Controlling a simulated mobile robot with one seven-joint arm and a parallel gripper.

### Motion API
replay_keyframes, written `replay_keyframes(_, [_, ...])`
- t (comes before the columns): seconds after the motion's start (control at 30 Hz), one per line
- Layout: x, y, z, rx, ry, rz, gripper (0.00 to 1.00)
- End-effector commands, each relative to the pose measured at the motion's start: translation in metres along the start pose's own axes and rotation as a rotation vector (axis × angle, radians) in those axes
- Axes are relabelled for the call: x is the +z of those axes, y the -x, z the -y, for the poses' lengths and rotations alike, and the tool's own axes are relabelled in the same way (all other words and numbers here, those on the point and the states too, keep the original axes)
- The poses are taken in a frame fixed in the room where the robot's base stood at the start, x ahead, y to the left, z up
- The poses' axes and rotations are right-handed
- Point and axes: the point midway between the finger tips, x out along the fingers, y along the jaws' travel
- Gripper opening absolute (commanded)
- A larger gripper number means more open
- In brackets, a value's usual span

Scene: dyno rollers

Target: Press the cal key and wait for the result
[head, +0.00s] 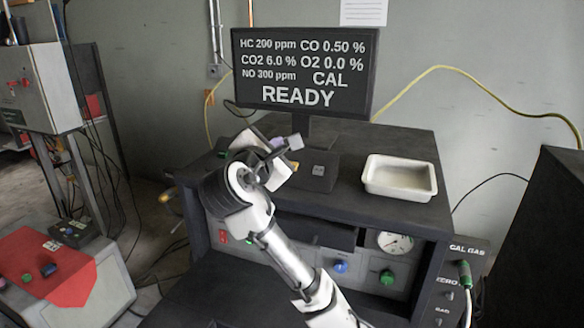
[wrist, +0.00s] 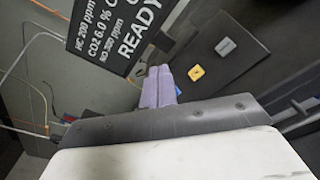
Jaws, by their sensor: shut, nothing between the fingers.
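A dark key panel (head: 315,178) sits on the cabinet below the screen. In the wrist view, the panel (wrist: 235,75) carries a yellow key (wrist: 196,73) and a grey key (wrist: 225,46). A bit of blue (wrist: 178,90) shows beside my fingers, mostly hidden. I cannot read any label, so I cannot tell which is the cal key. The screen (head: 304,70) reads "CAL READY" with gas values. My gripper (wrist: 159,84) is shut and empty, close to the yellow key in the picture; contact cannot be told. In the head view my arm partly covers the panel.
A white tray (head: 400,178) stands on the cabinet top (head: 345,205) to the right. Knobs, a gauge (head: 396,242) and a cal gas panel (head: 462,275) are on the front. A dark box (head: 540,235) stands at the right. Cables hang along the wall.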

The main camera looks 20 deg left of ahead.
Motion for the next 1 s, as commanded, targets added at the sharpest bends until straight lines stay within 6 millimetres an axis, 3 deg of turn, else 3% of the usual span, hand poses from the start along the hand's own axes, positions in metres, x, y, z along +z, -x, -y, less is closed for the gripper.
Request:
replay_keyframes(0.5, [-0.036,-0.047,0.036,-0.001,0.000,0.000,0.00])
replay_keyframes(1.0, [-0.041,-0.056,0.041,0.000,-0.001,0.000,0.00])
